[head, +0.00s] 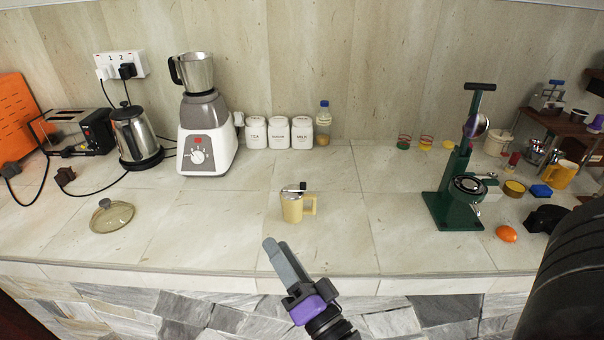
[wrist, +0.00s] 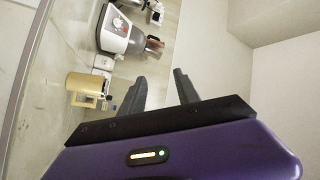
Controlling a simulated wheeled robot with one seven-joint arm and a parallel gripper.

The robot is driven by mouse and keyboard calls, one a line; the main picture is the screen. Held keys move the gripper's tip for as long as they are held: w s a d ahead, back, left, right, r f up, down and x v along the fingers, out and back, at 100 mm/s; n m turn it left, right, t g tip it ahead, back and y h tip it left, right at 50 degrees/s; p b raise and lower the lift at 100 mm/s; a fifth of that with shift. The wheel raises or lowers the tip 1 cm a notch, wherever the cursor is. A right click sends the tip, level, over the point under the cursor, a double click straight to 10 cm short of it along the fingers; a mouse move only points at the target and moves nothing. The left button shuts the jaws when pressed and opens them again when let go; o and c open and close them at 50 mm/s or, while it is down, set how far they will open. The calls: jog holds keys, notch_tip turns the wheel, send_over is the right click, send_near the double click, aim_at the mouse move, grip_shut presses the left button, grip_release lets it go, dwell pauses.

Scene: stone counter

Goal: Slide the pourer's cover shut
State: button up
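The pourer (head: 292,208) is a small pale-yellow jug with a handle on its right side, standing upright on the stone counter near the middle. A dark and silvery cover (head: 294,188) sits at its top; how far open it is cannot be made out. The pourer also shows on its side in the wrist view (wrist: 86,86), left of the fingers. My gripper (head: 275,246) is in front of the pourer, near the counter's front edge, apart from it. In the wrist view my gripper (wrist: 160,90) has its two dark fingers spread with nothing between them.
A blender (head: 206,135), a kettle (head: 135,135) and several white canisters (head: 279,133) stand at the back left. A glass lid (head: 112,217) lies at left. A green press (head: 455,190) stands at right, with an orange egg-shaped thing (head: 507,234) beside it. Counter around the pourer is clear.

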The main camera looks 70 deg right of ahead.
aim_at(303, 186)
jog(key=w+d+r+m+g+h+p, duration=0.1)
jog(key=w+d+r+m+g+h, duration=0.2)
jog(key=d+m, duration=0.6)
jog(key=w+d+r+m+g+h+p, duration=0.1)
jog(key=d+m+g+h, duration=0.3)
jog(key=d+m, duration=0.45)
jog(key=d+f+m+g, duration=0.1)
jog(key=f+m, duration=0.1)
jog(key=m, duration=0.2)
jog(key=w+d+f+m+g+y, duration=0.1)
jog(key=f+m, duration=0.2)
jog(key=m, duration=0.2)
jog(key=d+f+m+g, duration=0.1)
jog(key=d+f+m, duration=0.1)
jog(key=f+m, duration=0.1)
jog(key=shift+w+f+m+g, duration=0.2)
jog(key=shift+m+g, duration=0.1)
jog(key=shift+m, duration=0.45)
jog(key=shift+s+f+m+y, duration=0.15)
jog(key=shift+m+y, duration=0.15)
jog(key=shift+m, duration=0.2)
jog(key=shift+d, duration=0.4)
jog(key=x, duration=0.7)
jog(key=shift+p, duration=0.35)
